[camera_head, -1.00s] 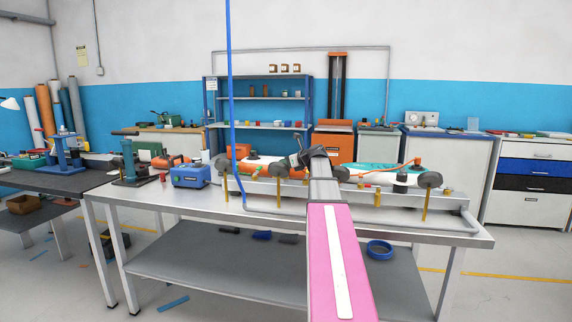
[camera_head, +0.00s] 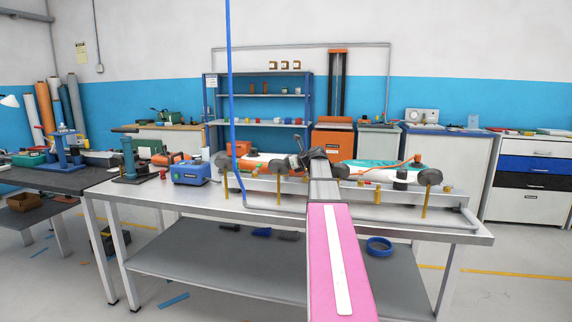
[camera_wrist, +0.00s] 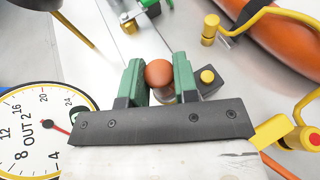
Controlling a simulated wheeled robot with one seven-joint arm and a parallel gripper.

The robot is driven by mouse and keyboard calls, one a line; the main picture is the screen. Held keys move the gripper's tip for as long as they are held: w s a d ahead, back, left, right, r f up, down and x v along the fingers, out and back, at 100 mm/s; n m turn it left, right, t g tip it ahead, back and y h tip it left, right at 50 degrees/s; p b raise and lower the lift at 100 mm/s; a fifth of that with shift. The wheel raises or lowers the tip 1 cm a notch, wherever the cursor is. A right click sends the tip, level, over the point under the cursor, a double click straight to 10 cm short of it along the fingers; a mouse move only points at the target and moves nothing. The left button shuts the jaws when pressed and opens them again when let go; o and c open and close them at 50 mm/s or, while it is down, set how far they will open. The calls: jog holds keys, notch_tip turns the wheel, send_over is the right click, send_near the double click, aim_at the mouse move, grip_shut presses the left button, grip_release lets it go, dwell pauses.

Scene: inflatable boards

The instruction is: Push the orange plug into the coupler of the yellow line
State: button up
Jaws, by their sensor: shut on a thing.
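In the wrist view, my gripper (camera_wrist: 159,78) is shut on the orange plug (camera_wrist: 159,72), with a green finger on each side of its round orange top. A grey stem shows below the top; its lower end is hidden. The yellow line (camera_wrist: 258,14) runs from a yellow coupler with a brass end (camera_wrist: 209,28), above and right of the gripper and apart from the plug. A yellow-topped black block (camera_wrist: 207,77) sits just right of the right finger. In the head view, my wrist (camera_head: 305,155) is over the bench and hides the fingers.
A dial gauge marked OUT (camera_wrist: 30,128) lies at left in the wrist view. An orange tube (camera_wrist: 275,40) fills the upper right. A yellow fitting with a red end (camera_wrist: 312,139) is at right. In the head view, a blue box (camera_head: 190,174) stands left on the bench (camera_head: 150,195).

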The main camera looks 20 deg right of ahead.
jog(key=shift+f, duration=0.6)
jog(key=o, duration=1)
jog(key=shift+o, duration=0.2)
